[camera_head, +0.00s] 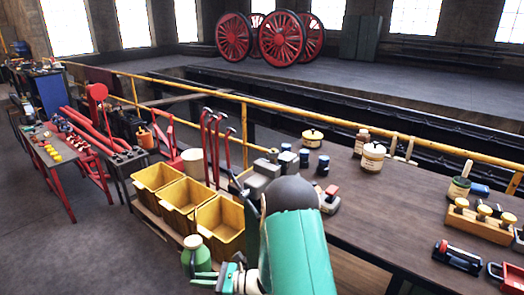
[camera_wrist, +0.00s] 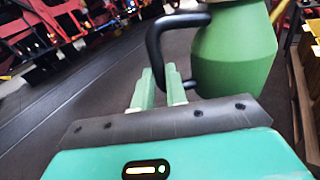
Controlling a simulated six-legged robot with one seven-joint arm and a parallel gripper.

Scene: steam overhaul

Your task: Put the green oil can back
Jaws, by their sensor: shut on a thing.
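The green oil can (camera_head: 196,256) has a pale cap and hangs in front of the yellow bins in the head view. Its rounded green body fills the upper right of the wrist view (camera_wrist: 235,62). A dark loop handle (camera_wrist: 155,38) stands out from its left side. My gripper (camera_wrist: 160,88) is shut on the lower part of this handle, with the fingers close together. In the head view my gripper (camera_head: 208,277) is at the lower middle, beside the can. The can looks nearly upright. Its base is hidden in the wrist view.
Several yellow bins (camera_head: 187,200) stand on a low rack behind the can. A dark workbench (camera_head: 385,205) with jars, tins and tools runs along the right. A tool table (camera_head: 50,155) is at the left. Open floor (camera_head: 60,245) lies at the lower left. A yellow railing (camera_head: 270,110) crosses behind.

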